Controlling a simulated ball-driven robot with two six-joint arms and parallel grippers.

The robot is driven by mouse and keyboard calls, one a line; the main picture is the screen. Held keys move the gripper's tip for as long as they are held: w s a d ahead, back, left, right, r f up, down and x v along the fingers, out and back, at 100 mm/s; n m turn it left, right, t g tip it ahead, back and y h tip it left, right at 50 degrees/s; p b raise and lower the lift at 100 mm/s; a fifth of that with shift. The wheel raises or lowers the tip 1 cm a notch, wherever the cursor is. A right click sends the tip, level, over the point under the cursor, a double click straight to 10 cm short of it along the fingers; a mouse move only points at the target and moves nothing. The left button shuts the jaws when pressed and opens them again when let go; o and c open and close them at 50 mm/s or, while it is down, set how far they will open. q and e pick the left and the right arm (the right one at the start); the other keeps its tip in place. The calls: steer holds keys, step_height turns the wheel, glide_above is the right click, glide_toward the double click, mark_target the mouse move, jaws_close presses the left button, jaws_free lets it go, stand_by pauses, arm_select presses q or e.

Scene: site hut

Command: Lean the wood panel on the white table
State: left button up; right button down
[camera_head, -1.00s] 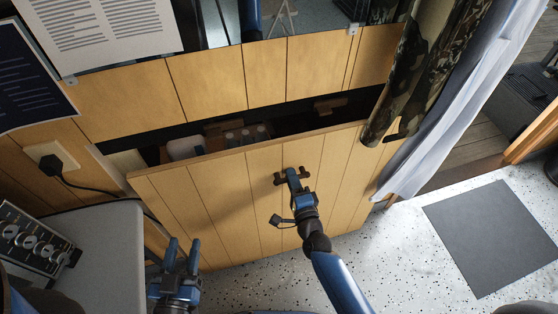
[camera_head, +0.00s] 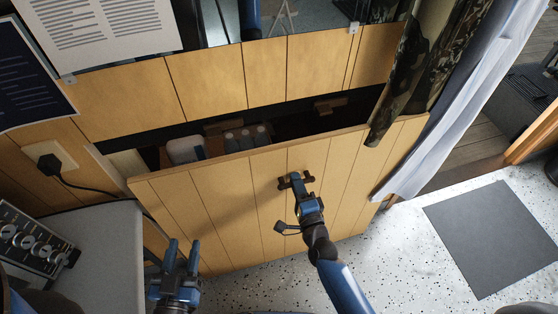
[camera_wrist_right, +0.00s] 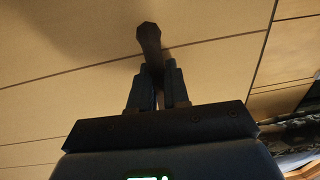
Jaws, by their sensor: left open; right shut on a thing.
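The wood panel (camera_head: 235,205) is a light plank board with dark grooves, tilted with its top edge away from the wall. My right gripper (camera_head: 297,181) is shut on the dark handle (camera_head: 283,184) on its front face. The handle also shows in the right wrist view (camera_wrist_right: 148,38), between the fingers (camera_wrist_right: 157,88). The white table (camera_head: 115,245) stands at the lower left, its top partly cut off by the frame. My left gripper (camera_head: 182,250) is open and empty just right of the table, in front of the panel's lower left part.
Behind the panel is a dark recess with several items (camera_head: 248,137). A black instrument (camera_head: 30,245) sits on the table. A plug and cable (camera_head: 52,165) hang on the wall. Camouflage cloth (camera_head: 405,85) and a white curtain (camera_head: 440,120) hang at right. Speckled floor is free at right, around a grey mat (camera_head: 492,235).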

steer(key=shift+s+d+r+b, duration=0.3)
steer(key=shift+s+d+b, duration=0.15)
steer(key=shift+s, duration=0.2)
steer(key=shift+s+d+r+b, duration=0.25)
steer(key=shift+s+d+b, duration=0.2)
steer(key=shift+s, duration=0.15)
steer(key=shift+d, duration=0.1)
